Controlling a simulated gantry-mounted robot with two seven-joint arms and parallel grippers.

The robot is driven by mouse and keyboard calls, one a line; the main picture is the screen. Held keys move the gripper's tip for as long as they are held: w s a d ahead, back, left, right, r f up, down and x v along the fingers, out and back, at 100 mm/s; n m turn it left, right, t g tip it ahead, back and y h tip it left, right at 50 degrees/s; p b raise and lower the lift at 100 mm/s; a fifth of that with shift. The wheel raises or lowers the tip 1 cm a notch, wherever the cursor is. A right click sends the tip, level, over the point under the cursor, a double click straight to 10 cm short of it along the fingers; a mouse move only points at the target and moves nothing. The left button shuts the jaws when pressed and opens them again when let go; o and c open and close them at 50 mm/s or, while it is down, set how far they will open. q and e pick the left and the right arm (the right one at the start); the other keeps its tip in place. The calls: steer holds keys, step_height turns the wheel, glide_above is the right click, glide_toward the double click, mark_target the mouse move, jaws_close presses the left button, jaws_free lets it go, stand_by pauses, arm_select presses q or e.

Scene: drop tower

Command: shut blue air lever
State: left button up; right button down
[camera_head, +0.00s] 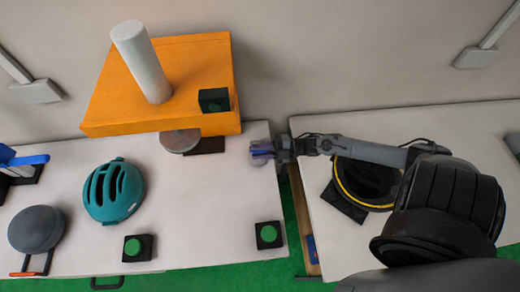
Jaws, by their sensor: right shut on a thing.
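My right gripper (268,152) comes in from the right and reaches over the right end of the left table. It is shut on a small blue-purple part (262,153), which looks like the blue air lever. The fingers hide much of it, so its exact angle is unclear. A pale grey round piece (257,132) shows just behind the fingers. A separate blue bar (24,160) stands at the far left edge on a dark base. My left gripper is not in view.
The white left table (190,225) holds a teal helmet (113,191), a grey disc (36,229) and two green buttons (132,246) (268,234). An orange block (190,65) with a white post (141,62) stands behind. A black-yellow ring (365,190) lies beneath my right arm.

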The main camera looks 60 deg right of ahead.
steer(key=shift+d, duration=0.1)
steer(key=c, duration=1)
jaws_free()
steer(key=shift+o, duration=0.2)
steer(key=shift+r, duration=0.4)
step_height(320, 180, up, 4)
steer(key=shift+f+p, duration=0.15)
steer(key=shift+p, duration=0.35)
steer(key=s+d+r+p, duration=0.2)
steer(key=s+r, duration=0.4)
steer(key=s, duration=0.5)
steer(key=shift+d+r, duration=0.2)
steer(key=shift+d, duration=0.4)
